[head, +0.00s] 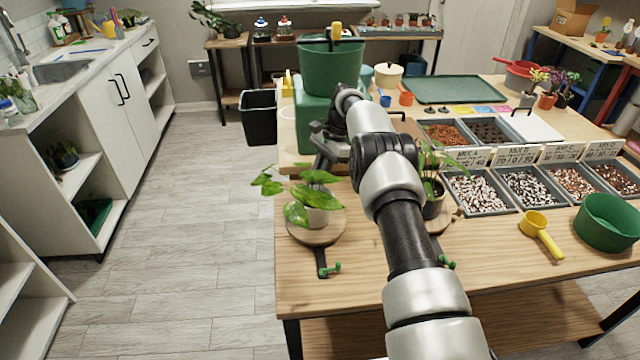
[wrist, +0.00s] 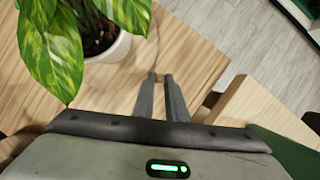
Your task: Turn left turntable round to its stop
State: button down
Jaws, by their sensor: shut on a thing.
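The left turntable (head: 318,238) is a round wooden disc near the table's left front corner. A white pot (head: 314,214) with a variegated leafy plant (head: 297,212) stands on it. The pot (wrist: 112,50) and big leaves also show in the wrist view. A black bracket with a green peg (head: 331,268) lies in front of the disc. My gripper (head: 321,168) reaches down behind the plant. In the wrist view its fingers (wrist: 161,77) are close together beside the pot, shut on a small part at the left turntable, mostly hidden between the tips.
A second turntable (head: 440,222) with a dark-potted plant stands to the right, partly hidden by my arm. A green box (head: 312,125) bearing a green bucket (head: 331,65) stands behind. Trays of mix, a yellow scoop (head: 541,232) and a green bowl (head: 608,222) are farther right.

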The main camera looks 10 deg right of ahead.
jog(key=shift+w+a+n, duration=0.15)
jog(key=shift+a+n, duration=0.2)
jog(key=shift+n, duration=0.05)
jog(key=shift+a+r, duration=0.1)
dwell(0.4)
jog(key=c, duration=1.8)
grip_release()
jog(key=shift+o, duration=0.2)
notch_tip(320, 180, up, 10)
jog(key=p, duration=0.6)
jog(key=shift+c, duration=0.5)
